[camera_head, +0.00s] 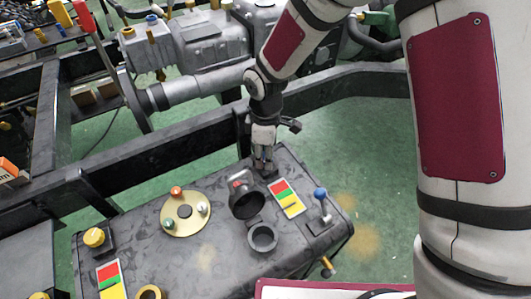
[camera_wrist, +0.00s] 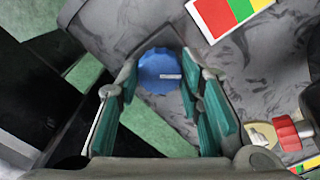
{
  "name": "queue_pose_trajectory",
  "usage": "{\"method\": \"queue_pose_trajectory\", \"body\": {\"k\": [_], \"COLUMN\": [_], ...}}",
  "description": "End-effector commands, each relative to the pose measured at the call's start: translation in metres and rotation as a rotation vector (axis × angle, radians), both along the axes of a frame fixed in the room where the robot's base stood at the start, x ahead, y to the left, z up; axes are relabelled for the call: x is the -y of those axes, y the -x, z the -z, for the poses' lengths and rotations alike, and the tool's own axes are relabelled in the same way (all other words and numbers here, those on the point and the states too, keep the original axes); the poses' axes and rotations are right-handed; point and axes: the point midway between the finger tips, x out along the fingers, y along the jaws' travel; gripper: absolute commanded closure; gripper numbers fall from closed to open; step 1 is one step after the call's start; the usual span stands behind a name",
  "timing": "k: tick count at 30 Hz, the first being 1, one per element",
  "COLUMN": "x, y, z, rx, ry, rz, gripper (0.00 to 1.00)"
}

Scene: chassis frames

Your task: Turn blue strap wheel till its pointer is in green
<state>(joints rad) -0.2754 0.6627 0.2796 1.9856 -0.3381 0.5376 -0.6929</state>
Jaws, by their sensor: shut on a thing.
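The blue strap wheel (camera_wrist: 158,72) is round with a scalloped edge and sits at the edge of the dark tank top. A short white mark (camera_wrist: 171,76) on its face runs from near its middle toward the right. My gripper (camera_wrist: 160,90) has its green-padded fingers on either side of the wheel and is shut on it. A red, green and yellow plate (camera_wrist: 228,14) lies up and right of the wheel, partly cut off. In the head view my gripper (camera_head: 263,160) is low at the tank's far edge and hides the wheel. The plate (camera_head: 286,198) shows beside it.
An open black filler cap (camera_head: 247,202) and a blue-knobbed lever (camera_head: 320,194) stand close by on the tank (camera_head: 200,263). A red knob (camera_wrist: 286,128) is right of my fingers. A dark frame rail (camera_head: 150,147) runs behind the gripper.

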Motion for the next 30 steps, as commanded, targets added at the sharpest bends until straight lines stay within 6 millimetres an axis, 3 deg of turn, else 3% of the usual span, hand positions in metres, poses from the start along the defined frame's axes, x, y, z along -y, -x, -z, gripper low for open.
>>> {"method": "queue_pose_trajectory", "body": {"k": [16,30], "x": [0.0,-0.0001], "y": [-0.0001,0.0], "z": [0.0,-0.0001], "rx": [0.001,0.0], "ry": [0.0,0.0], "rz": [0.375,0.475], "gripper": [0.94,0.94]}}
